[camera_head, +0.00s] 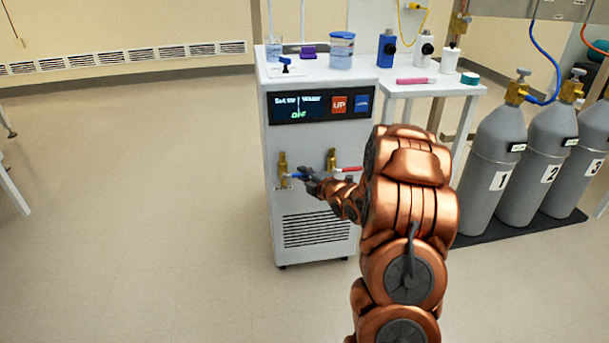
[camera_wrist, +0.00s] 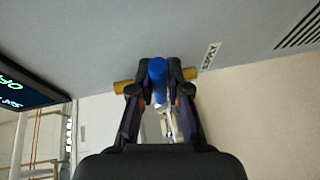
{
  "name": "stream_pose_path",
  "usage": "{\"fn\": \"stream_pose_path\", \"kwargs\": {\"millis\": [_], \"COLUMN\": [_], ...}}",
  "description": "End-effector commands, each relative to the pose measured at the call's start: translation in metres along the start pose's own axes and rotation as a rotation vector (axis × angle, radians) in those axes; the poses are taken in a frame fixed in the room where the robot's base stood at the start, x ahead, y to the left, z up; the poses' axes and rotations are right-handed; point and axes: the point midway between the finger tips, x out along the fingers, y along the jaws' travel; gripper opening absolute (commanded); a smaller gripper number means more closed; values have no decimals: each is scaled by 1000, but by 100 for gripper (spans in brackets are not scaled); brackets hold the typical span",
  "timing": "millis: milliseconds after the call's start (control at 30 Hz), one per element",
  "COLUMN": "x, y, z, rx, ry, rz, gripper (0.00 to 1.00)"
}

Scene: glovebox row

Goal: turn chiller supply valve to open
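The chiller (camera_head: 325,203) is a white cabinet with a dark display panel reading a water setting. On its front are two brass valves. The left one (camera_head: 283,164) has a blue handle (camera_head: 297,176) that sticks out across the upright brass body. In the wrist view the blue handle (camera_wrist: 158,80) stands between the fingers of my gripper (camera_wrist: 158,72), which look closed against its two sides. The brass valve body (camera_wrist: 124,87) lies behind the fingertips, beside a label (camera_wrist: 211,56) reading "SUPPLY". My gripper also shows in the head view (camera_head: 308,180), at the blue handle.
The second brass valve (camera_head: 332,159), with a red handle (camera_head: 347,169), is close to the right of my gripper. A side table (camera_head: 445,90) with bottles adjoins the chiller. Grey gas cylinders (camera_head: 497,155) stand to the right. The floor on the left is clear.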

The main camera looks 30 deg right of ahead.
Motion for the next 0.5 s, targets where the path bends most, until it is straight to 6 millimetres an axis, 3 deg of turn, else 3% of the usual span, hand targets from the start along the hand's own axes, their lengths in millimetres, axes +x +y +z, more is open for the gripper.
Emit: {"fn": "stream_pose_path", "kwargs": {"millis": [133,500], "x": [0,0], "y": [0,0], "z": [0,0], "rx": [0,0], "ry": [0,0], "rz": [0,0], "gripper": [0,0]}}
